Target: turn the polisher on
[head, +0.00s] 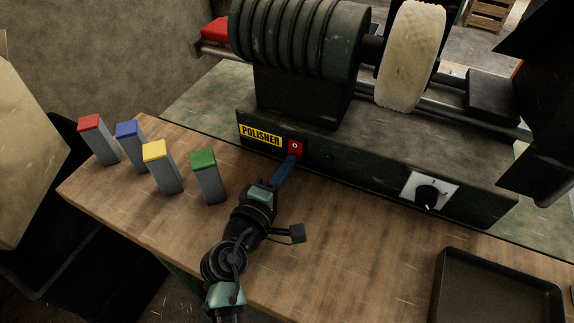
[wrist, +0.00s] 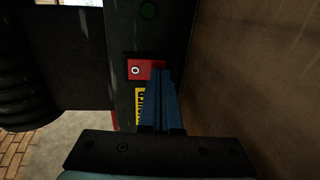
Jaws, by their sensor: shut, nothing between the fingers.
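The polisher (head: 300,75) stands at the back of the wooden bench, with a ribbed dark motor and a pale buffing wheel (head: 410,55). A yellow POLISHER label (head: 261,135) and a red switch marked O (head: 295,148) are on its front panel. The red switch (wrist: 136,70) also shows in the wrist view, partly covered by my fingers. My gripper (head: 292,160) is shut and empty, its blue fingertips at the lower edge of the red switch. In the wrist view the fingertips (wrist: 160,72) overlap the switch's right part; I cannot tell whether they touch it.
Blocks with red, blue, yellow and green tops (head: 164,167) stand at the bench's left. A dark tray (head: 495,290) lies at front right. The bench between is clear.

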